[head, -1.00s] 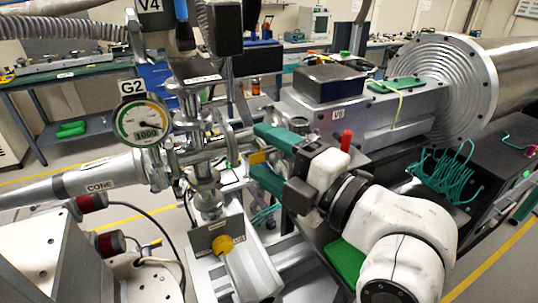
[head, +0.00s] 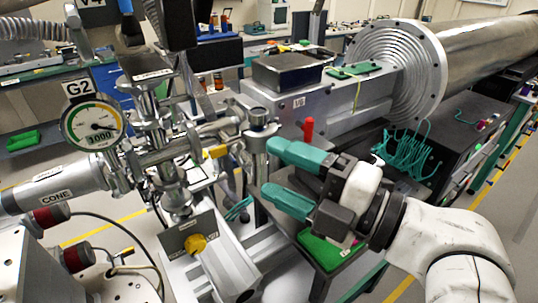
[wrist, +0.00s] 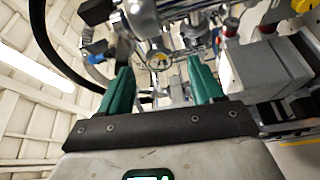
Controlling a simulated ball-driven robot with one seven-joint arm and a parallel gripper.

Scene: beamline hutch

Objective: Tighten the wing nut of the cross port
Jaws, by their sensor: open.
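The steel vacuum cross (head: 165,155) stands left of centre in the head view, with clamped ports on several sides. A small yellow piece (head: 217,151) shows at its right-hand port, beside the clamp hardware; I cannot make out the wing nut's shape clearly. My gripper (head: 268,170) has two teal fingers, spread and empty, to the right of that port and apart from it.
The G2 gauge (head: 93,122) and the CONE pipe (head: 55,187) are left of the cross. A yellow knob (head: 195,244) sits below it. A red-handled post (head: 308,130) and the V6 valve box (head: 300,103) stand behind my gripper. A green pad (head: 328,250) lies below it.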

